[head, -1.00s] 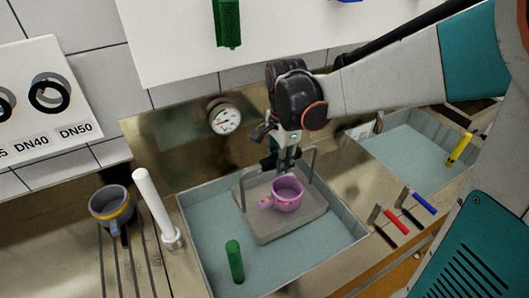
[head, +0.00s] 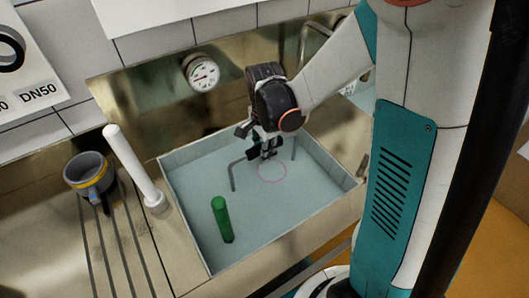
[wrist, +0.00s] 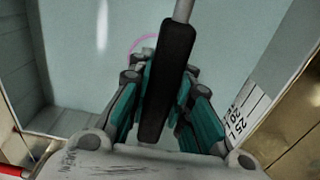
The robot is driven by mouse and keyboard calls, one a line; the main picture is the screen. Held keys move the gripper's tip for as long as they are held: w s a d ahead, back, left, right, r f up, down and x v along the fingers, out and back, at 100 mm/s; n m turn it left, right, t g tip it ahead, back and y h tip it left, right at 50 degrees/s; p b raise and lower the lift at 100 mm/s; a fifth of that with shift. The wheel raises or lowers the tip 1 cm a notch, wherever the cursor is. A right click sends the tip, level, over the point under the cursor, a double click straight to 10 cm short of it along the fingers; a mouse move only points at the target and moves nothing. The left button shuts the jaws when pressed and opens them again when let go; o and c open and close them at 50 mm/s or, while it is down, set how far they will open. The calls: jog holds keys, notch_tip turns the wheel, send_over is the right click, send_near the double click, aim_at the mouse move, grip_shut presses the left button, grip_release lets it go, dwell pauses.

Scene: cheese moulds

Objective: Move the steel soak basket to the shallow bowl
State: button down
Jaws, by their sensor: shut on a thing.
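The steel soak basket (head: 233,176) shows only as its bent grey handle standing out of the cloudy pale-blue water in the near sink bowl (head: 208,262). Its tray is hidden under the surface. A thin pink ring, the rim of a mug (head: 272,181), shows at the water surface beside the handle. My gripper (head: 266,156) is shut on the handle's top bar, low over the water. In the wrist view the handle bar (wrist: 184,10) runs in between the dark fingers. A second bowl (head: 356,93) is mostly hidden behind my arm; I cannot tell which bowl is shallower.
A green cylinder (head: 222,220) stands in the near bowl, left of the basket. A white upright tube (head: 131,165) and a grey mug with a yellow band (head: 87,171) are on the left counter. A gauge (head: 201,73) is on the back wall. Volume marks line one bowl wall (wrist: 246,112).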

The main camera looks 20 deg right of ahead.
jog(key=c, duration=1.5)
grip_release()
jog(key=shift+f, duration=0.15)
jog(key=shift+o, duration=0.2)
notch_tip(320, 180, up, 12)
jog(key=p, duration=0.4)
jog(key=shift+f, duration=0.1)
jog(key=shift+s+r+n, duration=0.25)
jog(key=shift+r+n, duration=0.05)
jog(key=shift+r, duration=0.25)
jog(key=s+r+n+t, duration=0.7)
jog(key=s+n, duration=0.6)
jog(key=n, duration=0.2)
jog(key=shift+r, duration=0.9)
